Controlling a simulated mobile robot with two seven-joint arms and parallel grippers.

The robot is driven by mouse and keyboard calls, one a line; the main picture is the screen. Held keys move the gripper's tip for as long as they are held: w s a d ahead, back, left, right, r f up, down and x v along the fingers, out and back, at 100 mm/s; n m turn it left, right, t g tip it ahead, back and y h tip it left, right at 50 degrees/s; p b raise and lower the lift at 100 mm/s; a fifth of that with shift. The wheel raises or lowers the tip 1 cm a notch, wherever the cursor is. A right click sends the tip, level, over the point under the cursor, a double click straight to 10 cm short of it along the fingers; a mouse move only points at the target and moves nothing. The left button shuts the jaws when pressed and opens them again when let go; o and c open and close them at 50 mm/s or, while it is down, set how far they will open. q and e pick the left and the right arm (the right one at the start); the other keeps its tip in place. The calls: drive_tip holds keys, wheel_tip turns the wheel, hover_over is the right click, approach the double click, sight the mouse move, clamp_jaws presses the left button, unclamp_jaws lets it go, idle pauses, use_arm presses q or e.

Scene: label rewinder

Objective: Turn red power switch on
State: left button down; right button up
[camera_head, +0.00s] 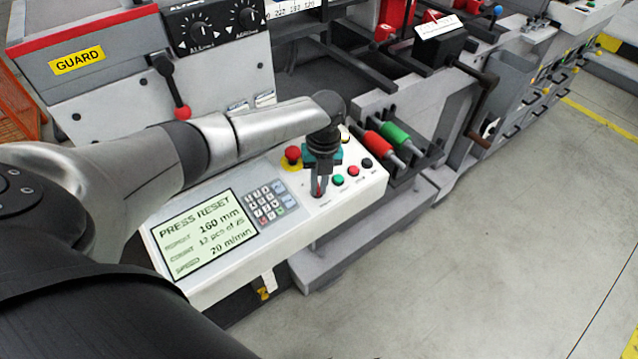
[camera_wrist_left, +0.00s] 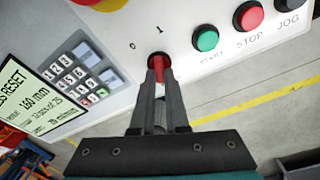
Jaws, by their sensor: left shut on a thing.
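The red power switch (camera_wrist_left: 160,66) sits on the white control panel, with the marks 0 and 1 above it in the left wrist view. My left gripper (camera_wrist_left: 162,80) is shut on the switch, its two dark fingers on either side of the red handle. In the head view my left gripper (camera_head: 319,190) points down at the panel, and a bit of the red switch (camera_head: 318,186) shows between its fingers. The switch's exact angle is partly hidden by the fingers. My right gripper is not in view.
The control panel (camera_head: 215,288) has a display reading PRESS RESET (camera_head: 205,236) and a keypad (camera_head: 264,203). A red emergency button (camera_head: 292,154) is behind the gripper. A green START button (camera_wrist_left: 205,38), red STOP button (camera_wrist_left: 249,16) and black JOG button (camera_wrist_left: 291,5) are close right.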

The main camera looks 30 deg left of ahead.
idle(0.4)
use_arm(q)
drive_tip(key=c, duration=0.9)
unclamp_jaws()
drive_tip(key=r, duration=1.5)
drive_tip(key=shift+w+d+r+p, duration=0.15)
drive_tip(key=shift+w+d+p, duration=0.15)
drive_tip(key=shift+d+p, duration=0.1)
